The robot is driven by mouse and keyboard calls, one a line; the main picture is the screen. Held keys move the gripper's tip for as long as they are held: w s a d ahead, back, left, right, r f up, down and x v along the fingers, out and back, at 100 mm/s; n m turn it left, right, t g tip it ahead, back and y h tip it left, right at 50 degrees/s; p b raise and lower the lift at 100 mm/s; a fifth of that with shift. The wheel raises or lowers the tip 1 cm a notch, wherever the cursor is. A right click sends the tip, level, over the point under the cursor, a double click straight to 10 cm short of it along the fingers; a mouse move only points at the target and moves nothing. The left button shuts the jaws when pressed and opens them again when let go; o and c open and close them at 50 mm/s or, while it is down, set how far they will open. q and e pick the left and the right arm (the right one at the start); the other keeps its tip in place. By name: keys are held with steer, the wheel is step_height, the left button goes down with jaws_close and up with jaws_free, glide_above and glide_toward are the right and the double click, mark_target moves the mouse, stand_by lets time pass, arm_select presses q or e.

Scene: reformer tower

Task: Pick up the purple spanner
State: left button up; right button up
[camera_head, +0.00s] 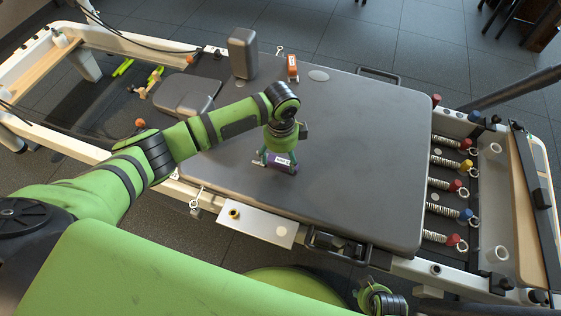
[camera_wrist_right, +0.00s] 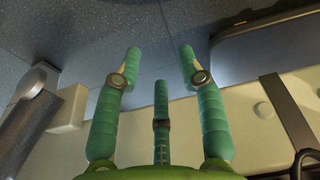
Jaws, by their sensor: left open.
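The purple spanner (camera_head: 282,168) lies on the grey padded carriage (camera_head: 345,165); it looks like a short purple block with a white label. My left gripper (camera_head: 279,152) points down right over it, with its green fingers open at either side of the spanner. Whether the fingers touch it I cannot tell, and part of it is hidden by them. My right gripper is open and empty in the right wrist view (camera_wrist_right: 160,55), its fingers spread over the floor and away from the spanner.
An orange tool (camera_head: 292,67) stands near the carriage's far edge. A grey shoulder block (camera_head: 242,52) and headrest (camera_head: 187,96) are to the left. Springs with coloured knobs (camera_head: 452,164) line the right end. The pad right of the spanner is clear.

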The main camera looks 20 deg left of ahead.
mark_target(281, 163)
arm_select(q)
step_height(281, 163, down, 3)
steer(key=shift+f+b, duration=0.2)
steer(key=shift+b, duration=0.1)
jaws_close()
steer(key=shift+r, duration=0.1)
